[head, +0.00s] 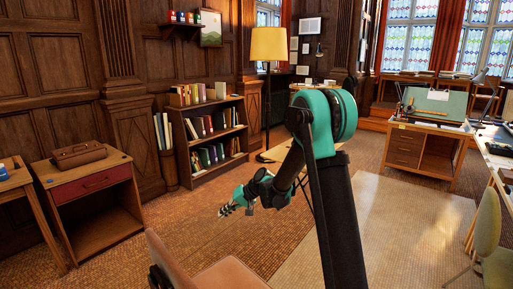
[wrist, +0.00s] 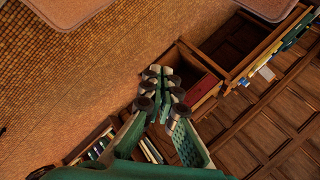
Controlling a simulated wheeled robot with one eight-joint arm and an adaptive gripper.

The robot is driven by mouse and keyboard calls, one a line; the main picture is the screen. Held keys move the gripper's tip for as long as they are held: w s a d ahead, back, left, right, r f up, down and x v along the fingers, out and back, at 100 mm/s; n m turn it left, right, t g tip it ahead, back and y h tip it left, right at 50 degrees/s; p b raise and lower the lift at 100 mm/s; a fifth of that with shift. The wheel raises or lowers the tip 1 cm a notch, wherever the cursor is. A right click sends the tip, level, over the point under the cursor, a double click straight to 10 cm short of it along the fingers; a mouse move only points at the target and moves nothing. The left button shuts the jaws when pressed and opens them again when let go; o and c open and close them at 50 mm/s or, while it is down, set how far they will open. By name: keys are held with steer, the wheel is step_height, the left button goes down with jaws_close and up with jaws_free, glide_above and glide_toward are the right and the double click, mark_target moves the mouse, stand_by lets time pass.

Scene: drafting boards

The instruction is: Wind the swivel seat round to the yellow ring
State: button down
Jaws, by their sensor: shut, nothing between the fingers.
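The swivel seat shows at the bottom edge of the head view, as a pinkish-brown cushion (head: 228,275) with a backrest (head: 162,262) to its left; most of it is cut off. In the wrist view, two pinkish-brown padded parts, one at the top left (wrist: 68,10) and one at the top right (wrist: 268,6), look like the same chair. My gripper (head: 226,210) hangs beyond the seat, above the floor and apart from it. In the wrist view its fingers (wrist: 159,72) are together with nothing between them. No yellow ring can be made out in either view.
A cabinet with a red drawer (head: 92,183) and a brown bag (head: 79,154) stands at the left. A bookshelf (head: 216,133) and a yellow-shaded lamp (head: 269,44) are along the wall. A drafting desk (head: 432,147) and green chair (head: 487,235) are at the right. Open floor surrounds my gripper.

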steer(key=s+d+r+m+t+h, duration=0.1)
steer(key=s+d+r+t+h, duration=0.15)
steer(key=s+d, duration=0.6)
steer(key=s+d+r+t+h, duration=0.1)
steer(key=s+d+r+h, duration=0.2)
steer(key=d, duration=1)
steer(key=s+d+r+m+t+h, duration=0.15)
steer(key=s+d+h, duration=0.3)
steer(key=d, duration=0.65)
steer(key=s+f+g, duration=0.1)
steer(key=s+f, duration=0.3)
steer(key=s, duration=0.2)
steer(key=s+f+g+y, duration=0.1)
steer(key=s+f, duration=0.3)
steer(key=s, duration=0.3)
steer(key=shift+s+n+g, duration=0.25)
steer(key=shift+n+g, duration=0.05)
steer(key=shift+n, duration=0.15)
steer(key=shift+r, duration=0.1)
